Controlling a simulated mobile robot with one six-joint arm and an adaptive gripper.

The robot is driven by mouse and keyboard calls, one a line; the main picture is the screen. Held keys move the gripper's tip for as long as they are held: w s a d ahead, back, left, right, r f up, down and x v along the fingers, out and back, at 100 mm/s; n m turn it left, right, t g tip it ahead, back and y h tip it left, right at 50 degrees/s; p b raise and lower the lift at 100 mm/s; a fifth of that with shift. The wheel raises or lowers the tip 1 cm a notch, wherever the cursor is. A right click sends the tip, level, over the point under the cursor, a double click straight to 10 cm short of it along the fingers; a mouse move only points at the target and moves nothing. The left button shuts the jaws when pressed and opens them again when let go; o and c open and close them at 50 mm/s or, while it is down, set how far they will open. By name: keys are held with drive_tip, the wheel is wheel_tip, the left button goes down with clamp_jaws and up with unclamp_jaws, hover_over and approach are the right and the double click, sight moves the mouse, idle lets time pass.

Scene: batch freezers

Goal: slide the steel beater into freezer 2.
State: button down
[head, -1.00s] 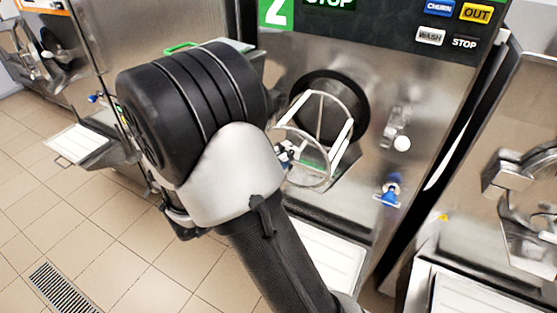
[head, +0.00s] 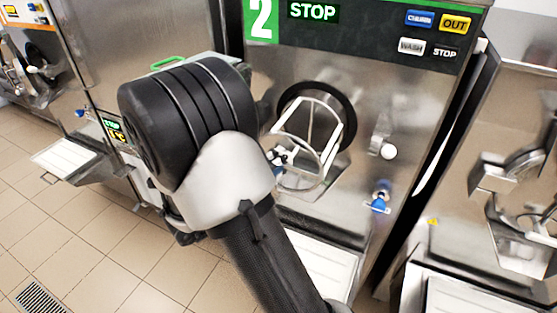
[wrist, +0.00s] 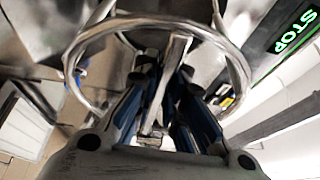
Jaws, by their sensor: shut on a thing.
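The steel beater (head: 325,158) is an open frame of a ring and pale bars. It is held in front of the round opening (head: 347,104) of freezer 2 (head: 350,60), with its far end overlapping the dark rim in the head view; how deep it reaches is hard to tell. My gripper (head: 277,160) is mostly hidden behind my arm in the head view. In the wrist view my gripper (wrist: 165,110) is shut on a bar of the beater, and the beater's ring (wrist: 90,34) arches across the picture.
A white knob (head: 389,151) and a blue-handled tap (head: 379,200) stick out right of the opening. A white tray (head: 325,262) lies below. Another machine (head: 515,190) stands close on the right. Tiled floor (head: 110,255) is clear at left.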

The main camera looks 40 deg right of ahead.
drive_tip(key=shift+d, duration=0.2)
drive_tip(key=shift+w+d+b, duration=0.2)
drive_tip(key=shift+w+d, duration=0.2)
drive_tip(key=shift+d, duration=0.4)
drive_tip(key=shift+w+d+b, duration=0.15)
drive_tip(key=shift+w+d, duration=0.2)
drive_tip(key=shift+d, duration=0.5)
drive_tip(key=shift+w+d+b, duration=0.2)
drive_tip(key=shift+w+d, duration=0.2)
drive_tip(key=shift+d, duration=0.4)
drive_tip(key=shift+d, duration=0.1)
drive_tip(key=w+d+b, duration=0.2)
drive_tip(key=w+d, duration=0.1)
drive_tip(key=d, duration=0.3)
drive_tip(key=shift+d, duration=0.4)
drive_tip(key=shift+d, duration=0.15)
idle(0.6)
drive_tip(key=w+d+b, duration=0.2)
drive_tip(key=d, duration=0.4)
drive_tip(key=shift+r, duration=0.45)
idle(0.9)
